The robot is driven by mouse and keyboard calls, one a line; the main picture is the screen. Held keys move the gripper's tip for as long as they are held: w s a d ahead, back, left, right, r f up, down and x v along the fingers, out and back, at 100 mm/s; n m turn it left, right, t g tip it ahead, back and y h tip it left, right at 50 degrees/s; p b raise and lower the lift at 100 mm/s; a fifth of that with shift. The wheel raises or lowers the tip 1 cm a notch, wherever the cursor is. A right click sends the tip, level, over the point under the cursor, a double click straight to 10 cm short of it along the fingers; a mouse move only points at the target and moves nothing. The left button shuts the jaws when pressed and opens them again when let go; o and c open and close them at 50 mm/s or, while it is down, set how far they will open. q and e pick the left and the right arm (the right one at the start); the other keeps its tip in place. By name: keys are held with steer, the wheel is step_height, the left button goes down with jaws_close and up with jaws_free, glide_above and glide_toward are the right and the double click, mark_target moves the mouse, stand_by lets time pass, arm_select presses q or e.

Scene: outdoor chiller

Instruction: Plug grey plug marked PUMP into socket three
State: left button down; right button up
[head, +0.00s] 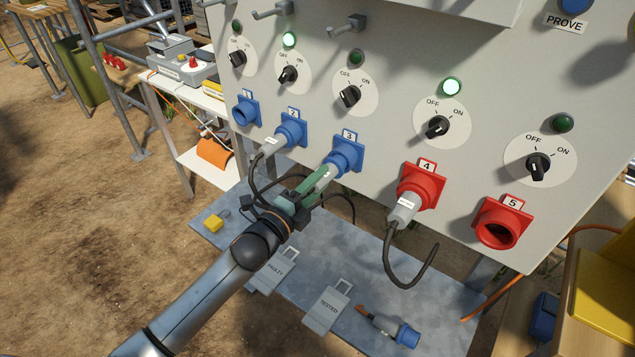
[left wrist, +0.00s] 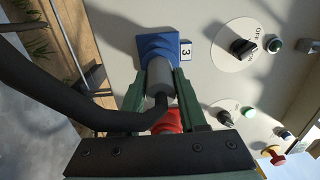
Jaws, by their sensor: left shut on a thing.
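Socket three (head: 346,153) is the blue socket in the middle of the panel row, under the label 3; it also shows in the left wrist view (left wrist: 155,48). My left gripper (head: 318,184) has green fingers shut around a grey plug (left wrist: 157,80). The plug points into socket three, and its front end meets the blue housing. I cannot tell how deep it sits. The fingers hide most of its body, and I see no readable marking on it. A black cable leaves its back. My right gripper is not in view.
Plugs sit in blue socket 2 (head: 290,132) and red socket 4 (head: 420,187); their lamps are lit. Sockets 1 (head: 246,112) and 5 (head: 502,223) are empty. A loose blue-ended plug (head: 392,330) lies on the grey shelf (head: 375,258) near FAULTY and TESTED tags. Cables loop below the panel.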

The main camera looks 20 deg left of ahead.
arm_select(q)
steer(key=shift+w+d, duration=0.1)
steer(key=shift+w, duration=0.15)
steer(key=shift+w+d, duration=0.25)
steer(key=shift+w, duration=0.35)
steer(key=shift+c, duration=1.9)
jaws_free()
steer(key=shift+o, duration=0.2)
steer(key=o, duration=0.3)
steer(key=shift+o, duration=0.2)
steer(key=p+v, duration=0.2)
steer(key=v, duration=0.5)
steer(key=shift+s, duration=0.1)
